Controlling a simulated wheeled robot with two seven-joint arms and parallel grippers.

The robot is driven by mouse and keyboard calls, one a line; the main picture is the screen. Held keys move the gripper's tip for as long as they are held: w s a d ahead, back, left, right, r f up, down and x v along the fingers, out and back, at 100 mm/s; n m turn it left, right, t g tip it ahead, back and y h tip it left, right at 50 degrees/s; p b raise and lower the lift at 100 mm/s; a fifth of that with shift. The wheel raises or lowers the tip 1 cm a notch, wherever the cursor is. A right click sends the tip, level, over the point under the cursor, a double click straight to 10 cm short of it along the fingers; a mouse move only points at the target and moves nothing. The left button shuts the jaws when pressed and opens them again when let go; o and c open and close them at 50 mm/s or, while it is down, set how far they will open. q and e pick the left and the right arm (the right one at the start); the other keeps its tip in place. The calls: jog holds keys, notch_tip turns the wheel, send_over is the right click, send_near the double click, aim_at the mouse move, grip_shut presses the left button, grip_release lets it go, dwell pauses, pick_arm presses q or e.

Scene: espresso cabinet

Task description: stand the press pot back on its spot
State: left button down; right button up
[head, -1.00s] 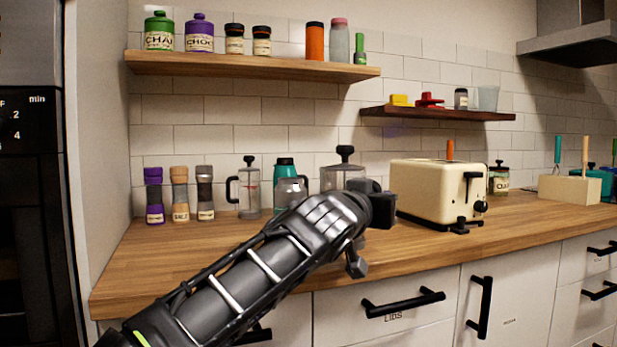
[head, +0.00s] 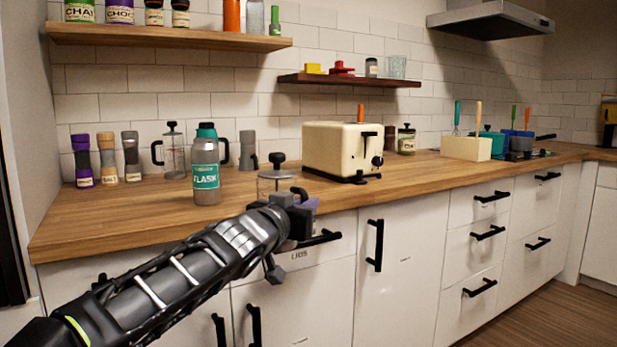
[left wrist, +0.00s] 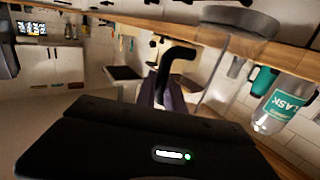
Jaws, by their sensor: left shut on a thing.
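The press pot (head: 275,183), clear with a black plunger knob, is in my left gripper (head: 302,207), which is shut on its black handle. It looks upright at the counter's front edge; whether its base touches anything is hidden behind my gripper and arm. In the left wrist view the pot's clear body (left wrist: 225,60) and black handle (left wrist: 178,58) show, with the handle between my fingers (left wrist: 163,95). My right gripper is out of view. No marked spot for the pot can be made out.
A teal-labelled flask (head: 206,172) stands left of the held pot. Behind it are a second clear press pot (head: 173,158), a grey container (head: 248,150) and several grinders (head: 107,158). A cream toaster (head: 335,150) stands to the right. Bare wooden counter (head: 130,210) lies at front left.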

pick_arm(q)
jog(key=s+a+f, duration=0.2)
jog(key=a+f, duration=0.2)
jog(key=f, duration=0.5)
jog(key=s+a+f, duration=0.2)
jog(key=a+f, duration=0.2)
jog(key=f, duration=0.4)
jog(key=s+a+f, duration=0.2)
jog(key=a+f, duration=0.2)
jog(key=f, duration=0.5)
jog(key=s+a+f+n+y, duration=0.1)
jog(key=s+a+f, duration=0.4)
jog(key=s, duration=0.1)
jog(key=shift+s+f+t, duration=0.25)
jog(key=shift+f+t, duration=0.05)
jog(key=shift+f, duration=0.1)
jog(key=shift+a, duration=0.1)
